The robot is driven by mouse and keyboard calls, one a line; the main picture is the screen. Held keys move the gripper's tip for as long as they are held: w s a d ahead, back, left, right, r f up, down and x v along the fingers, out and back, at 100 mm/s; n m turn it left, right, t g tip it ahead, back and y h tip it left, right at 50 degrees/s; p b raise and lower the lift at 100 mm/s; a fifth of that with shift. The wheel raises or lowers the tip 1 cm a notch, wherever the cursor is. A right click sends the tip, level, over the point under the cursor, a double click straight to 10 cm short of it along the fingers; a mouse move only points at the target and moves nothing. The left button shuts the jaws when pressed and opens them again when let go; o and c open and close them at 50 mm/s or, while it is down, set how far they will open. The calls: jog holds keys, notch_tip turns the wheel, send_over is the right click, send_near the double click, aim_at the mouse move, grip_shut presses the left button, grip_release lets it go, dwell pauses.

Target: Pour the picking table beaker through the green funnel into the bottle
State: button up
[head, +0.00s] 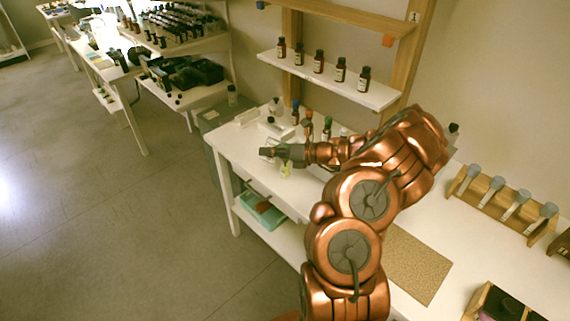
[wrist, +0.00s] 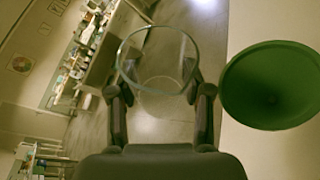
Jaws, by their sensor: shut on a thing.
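My gripper (wrist: 160,95) is shut on a clear glass beaker (wrist: 158,60), with one dark finger on each side of it. The beaker's round rim and base show in the wrist view; I cannot tell how much liquid is in it. The green funnel (wrist: 272,88) is just right of the beaker in the wrist view, with its wide mouth showing and a small gap between them. In the head view my gripper (head: 285,153) is above the white table's left part. A small bottle with yellowish contents (head: 286,171) shows just below it, partly hidden.
Several capped bottles (head: 308,124) stand on the white table behind my gripper. A wall shelf (head: 330,80) holds a row of brown bottles. A wooden rack (head: 500,205) and cork mat (head: 415,265) lie to the right. Open floor is at the left.

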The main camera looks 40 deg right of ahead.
aim_at(269, 161)
jog(key=shift+s+a+f+n+h+b, duration=0.1)
jog(key=shift+a+f+n+h+b, duration=0.2)
jog(key=shift+f+n+b, duration=0.4)
jog(key=shift+s+a+f+n+h+b, duration=0.1)
jog(key=shift+a+f+n+h+b, duration=0.2)
jog(key=shift+f+b, duration=0.55)
jog(key=shift+a+f+n+h+b, duration=0.15)
jog(key=shift+f+n+h+b, duration=0.15)
jog(key=shift+n+b, duration=0.35)
jog(key=a+f+n+h+b, duration=0.1)
jog(key=b, duration=0.3)
jog(key=a+f+n+h+b, duration=0.1)
jog(key=f+n+b, duration=0.1)
jog(key=b, duration=0.1)
jog(key=shift+s+a+b, duration=0.2)
jog(key=shift+s+b, duration=0.2)
jog(key=shift+r, duration=0.1)
jog(key=s+a+r+p, duration=0.1)
jog(key=a+r+p, duration=0.2)
jog(key=a+r, duration=0.2)
jog(key=shift+s, duration=0.25)
